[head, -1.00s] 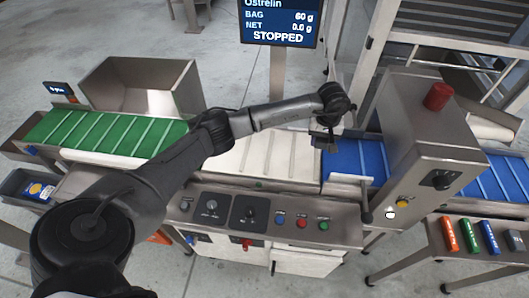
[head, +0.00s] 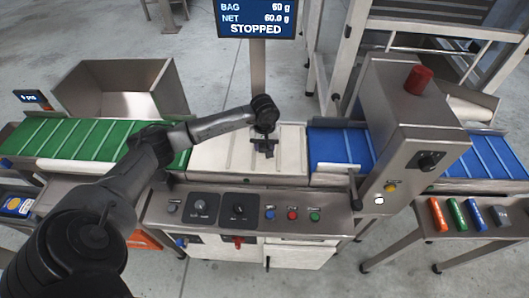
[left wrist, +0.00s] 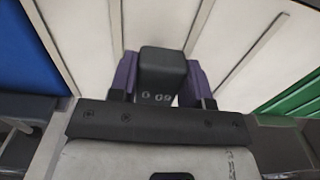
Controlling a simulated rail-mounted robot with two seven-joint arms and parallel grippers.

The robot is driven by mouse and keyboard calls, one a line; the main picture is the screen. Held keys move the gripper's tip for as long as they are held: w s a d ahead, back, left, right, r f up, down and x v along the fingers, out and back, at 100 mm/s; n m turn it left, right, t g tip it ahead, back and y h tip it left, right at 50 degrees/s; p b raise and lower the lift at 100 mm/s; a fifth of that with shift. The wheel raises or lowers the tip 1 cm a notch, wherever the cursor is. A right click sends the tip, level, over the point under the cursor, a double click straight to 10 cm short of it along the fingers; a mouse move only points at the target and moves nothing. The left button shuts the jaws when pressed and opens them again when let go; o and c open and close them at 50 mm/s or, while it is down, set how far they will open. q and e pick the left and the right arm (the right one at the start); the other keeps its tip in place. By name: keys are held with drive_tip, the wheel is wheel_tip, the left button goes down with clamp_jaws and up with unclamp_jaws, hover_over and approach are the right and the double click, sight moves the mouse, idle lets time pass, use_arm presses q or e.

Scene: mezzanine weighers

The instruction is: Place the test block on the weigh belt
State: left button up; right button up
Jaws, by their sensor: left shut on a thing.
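The test block (left wrist: 162,72) is a small dark grey block with a mark like "60 g" on its near face. My left gripper (head: 264,146) is shut on it, with purple fingers at both sides in the left wrist view (left wrist: 160,85). They are low over the middle of the white weigh belt (head: 217,152). The block's underside is hidden, so contact is not directly seen, but the display (head: 255,17) reads NET 60.0 g and STOPPED. My right gripper is not in view.
A green belt (head: 85,140) lies left of the weigh belt and a blue belt (head: 335,147) lies right. A steel cabinet (head: 420,110) with a red beacon (head: 418,78) stands over the blue belt. A control panel (head: 275,214) runs along the front. A steel hopper (head: 125,85) stands behind the green belt.

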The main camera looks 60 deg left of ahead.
use_arm(q)
wheel_tip(320, 180, down, 4)
drive_tip(key=shift+r+b, duration=0.25)
drive_tip(key=shift+b, duration=0.2)
drive_tip(key=shift+f, duration=0.3)
drive_tip(key=shift+f, duration=0.1)
drive_tip(key=shift+f+b, duration=0.1)
drive_tip(key=shift+b, duration=0.2)
drive_tip(key=o, duration=0.9)
